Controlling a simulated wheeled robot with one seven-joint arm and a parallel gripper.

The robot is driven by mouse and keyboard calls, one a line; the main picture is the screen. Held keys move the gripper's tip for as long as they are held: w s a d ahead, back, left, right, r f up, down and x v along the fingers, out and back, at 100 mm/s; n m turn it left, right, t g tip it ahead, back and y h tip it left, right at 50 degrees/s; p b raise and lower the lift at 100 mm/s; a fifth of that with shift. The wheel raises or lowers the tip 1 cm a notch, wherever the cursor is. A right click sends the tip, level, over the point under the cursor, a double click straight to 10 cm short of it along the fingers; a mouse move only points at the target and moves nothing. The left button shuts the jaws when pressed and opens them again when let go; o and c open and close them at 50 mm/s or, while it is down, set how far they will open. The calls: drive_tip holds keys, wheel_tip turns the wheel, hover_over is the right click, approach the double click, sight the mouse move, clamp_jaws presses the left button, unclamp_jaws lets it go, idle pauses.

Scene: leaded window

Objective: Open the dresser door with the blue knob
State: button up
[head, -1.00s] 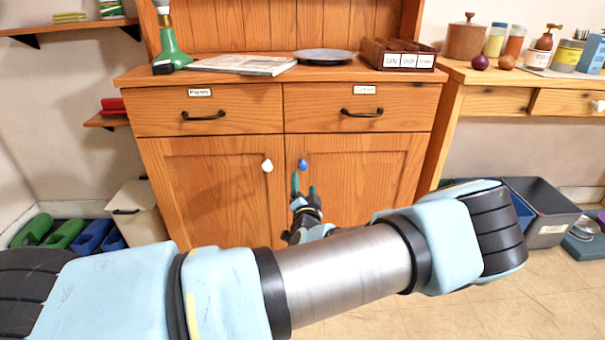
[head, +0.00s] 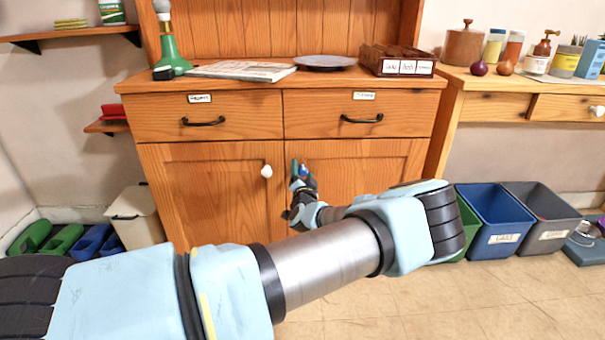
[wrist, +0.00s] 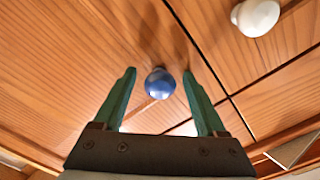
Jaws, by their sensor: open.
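The wooden dresser (head: 215,205) stands ahead with two lower doors, both shut. The blue knob (wrist: 160,83) is on the right door (head: 375,165), near its inner edge. In the head view the blue knob (head: 303,170) is partly hidden by my gripper (head: 299,168). My gripper is open; in the wrist view its two green fingers (wrist: 158,85) stand one on each side of the blue knob, with a gap to each. The white knob (head: 266,171) is on the left door and also shows in the wrist view (wrist: 255,16).
Two drawers with black handles (head: 203,121) sit above the doors. Blue (head: 497,225) and grey (head: 545,222) bins stand on the floor at right. Floor in front is clear beside my arm.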

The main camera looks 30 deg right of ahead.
drive_tip(key=shift+c, duration=0.2)
clamp_jaws()
idle(0.3)
idle(0.8)
